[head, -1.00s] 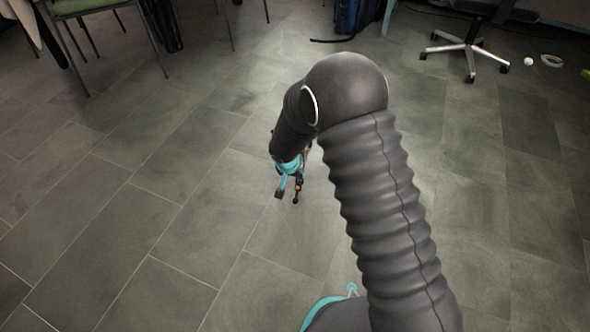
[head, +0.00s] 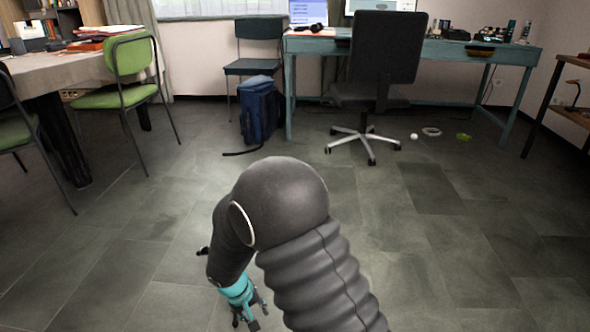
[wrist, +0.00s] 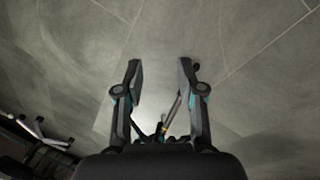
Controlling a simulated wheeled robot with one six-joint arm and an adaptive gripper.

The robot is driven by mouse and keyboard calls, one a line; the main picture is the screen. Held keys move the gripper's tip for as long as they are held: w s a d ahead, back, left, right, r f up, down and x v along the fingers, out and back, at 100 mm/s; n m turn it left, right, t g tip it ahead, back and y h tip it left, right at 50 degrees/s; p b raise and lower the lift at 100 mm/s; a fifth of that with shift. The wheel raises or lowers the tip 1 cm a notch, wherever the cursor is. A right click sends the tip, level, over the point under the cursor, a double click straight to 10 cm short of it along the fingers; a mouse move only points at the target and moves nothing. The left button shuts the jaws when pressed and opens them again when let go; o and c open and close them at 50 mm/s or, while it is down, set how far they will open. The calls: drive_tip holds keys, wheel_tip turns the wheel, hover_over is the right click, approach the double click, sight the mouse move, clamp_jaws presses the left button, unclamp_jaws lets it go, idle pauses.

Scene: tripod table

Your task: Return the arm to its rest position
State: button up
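My gripper (head: 246,318) hangs low over the floor in front of me in the head view, at the end of my dark, bent arm. In the wrist view my gripper (wrist: 160,68) has its two fingers well apart, with bare floor between the tips. A thin dark leg-like thing with an orange part (wrist: 174,112) shows between the finger bases; most of it is hidden. A small black end piece (head: 203,250) shows left of my arm in the head view; I cannot tell what it belongs to.
A blue backpack (head: 258,112) stands by a teal desk (head: 440,52). An office chair (head: 384,48), green chair (head: 126,58) and covered table (head: 62,68) stand farther back. A white ball (head: 413,136), a ring (head: 431,131) and a green item (head: 463,137) lie on the floor. Nearby tiles are clear.

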drive_tip(key=s+d+r+m+t+p, duration=0.1)
drive_tip(key=s+d+r, duration=0.5)
drive_tip(key=r, duration=0.8)
drive_tip(key=s+d+r+m+t+y+p, duration=0.1)
drive_tip(key=s+d+r+p, duration=0.4)
drive_tip(key=d+r, duration=0.6)
drive_tip(key=s+d+r+m+t+y+p, duration=0.1)
drive_tip(key=s+d+r, duration=0.6)
drive_tip(key=r, duration=1)
drive_tip(key=d+m+t+p, duration=0.1)
drive_tip(key=d+m+p, duration=0.1)
drive_tip(key=shift+d+r+m+p, duration=0.3)
drive_tip(key=shift+d+r+p, duration=0.05)
drive_tip(key=shift+r+p, duration=0.05)
